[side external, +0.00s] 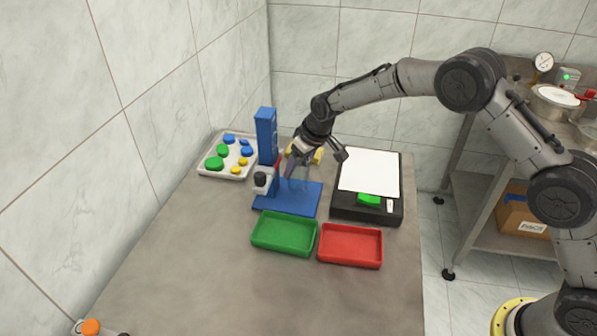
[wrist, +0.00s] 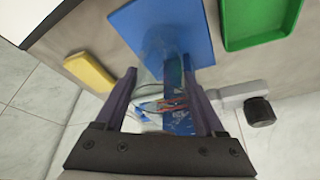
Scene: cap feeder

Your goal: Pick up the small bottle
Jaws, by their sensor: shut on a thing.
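The small bottle is clear and see-through. In the side external view the bottle (side external: 301,181) shows faintly above the blue base plate (side external: 283,203) of the cap feeder, whose tall blue column (side external: 266,135) stands just left of it. My gripper (side external: 295,173) reaches down from the upper right and is shut on the bottle. In the wrist view the bottle (wrist: 157,48) lies between and beyond the two fingers of my gripper (wrist: 159,70), with the blue plate (wrist: 190,25) behind it. Its outline is faint, and I cannot tell whether its bottom touches the plate.
A white tray (side external: 205,172) with several green, blue and yellow caps is at the left. A black scale (side external: 345,212) stands at the right. A green tray (side external: 284,246) and a red tray (side external: 350,259) are in front. A yellow block (wrist: 90,72) is behind the gripper.

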